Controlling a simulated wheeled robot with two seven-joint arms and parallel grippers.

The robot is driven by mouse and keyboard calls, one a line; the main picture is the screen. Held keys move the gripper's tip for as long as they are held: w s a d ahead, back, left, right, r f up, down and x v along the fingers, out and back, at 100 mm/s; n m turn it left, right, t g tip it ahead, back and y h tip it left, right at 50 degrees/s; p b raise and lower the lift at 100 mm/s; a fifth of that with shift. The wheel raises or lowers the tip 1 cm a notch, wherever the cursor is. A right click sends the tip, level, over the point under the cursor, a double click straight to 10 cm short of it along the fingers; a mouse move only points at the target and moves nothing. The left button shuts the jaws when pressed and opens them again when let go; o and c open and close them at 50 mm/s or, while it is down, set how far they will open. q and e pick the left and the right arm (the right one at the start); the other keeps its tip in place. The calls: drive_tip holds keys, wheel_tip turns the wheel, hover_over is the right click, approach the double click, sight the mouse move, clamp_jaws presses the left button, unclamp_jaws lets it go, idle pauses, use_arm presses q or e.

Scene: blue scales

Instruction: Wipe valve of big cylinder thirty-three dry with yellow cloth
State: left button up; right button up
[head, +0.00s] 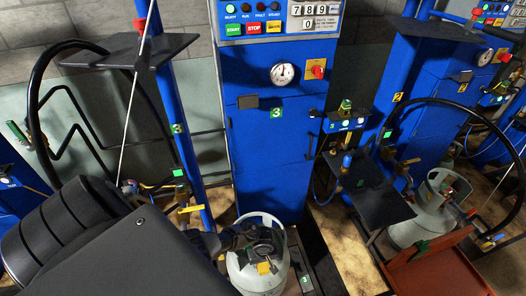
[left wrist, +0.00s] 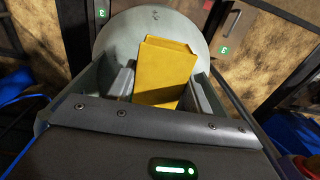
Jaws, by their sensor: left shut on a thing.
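A pale grey gas cylinder (head: 243,278) stands at the foot of the blue scale column marked 3. No number can be read on its body. My left gripper (head: 262,250) is over the cylinder's top. It is shut on the yellow cloth (head: 265,268), which looks like a small block. In the left wrist view the cloth (left wrist: 165,72) sits between the two fingers, in front of the cylinder's round pale surface (left wrist: 115,38). The valve is hidden behind the gripper and cloth, so contact cannot be told. My right gripper is not in view.
The blue scale column (head: 270,170) rises close behind the cylinder. A dark shelf (head: 375,195) stands to the right. Another cylinder (head: 425,225) stands further right, near a red-brown panel (head: 435,272). A black hose (head: 35,110) loops at left.

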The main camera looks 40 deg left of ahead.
use_arm(q)
drive_tip(key=shift+s+d+p, duration=0.3)
drive_tip(key=shift+s+d, duration=0.05)
drive_tip(key=shift+d, duration=0.1)
drive_tip(key=shift+w+a+f, duration=0.1)
drive_tip(key=shift+w+a, duration=0.35)
drive_tip(key=shift+a, duration=0.3)
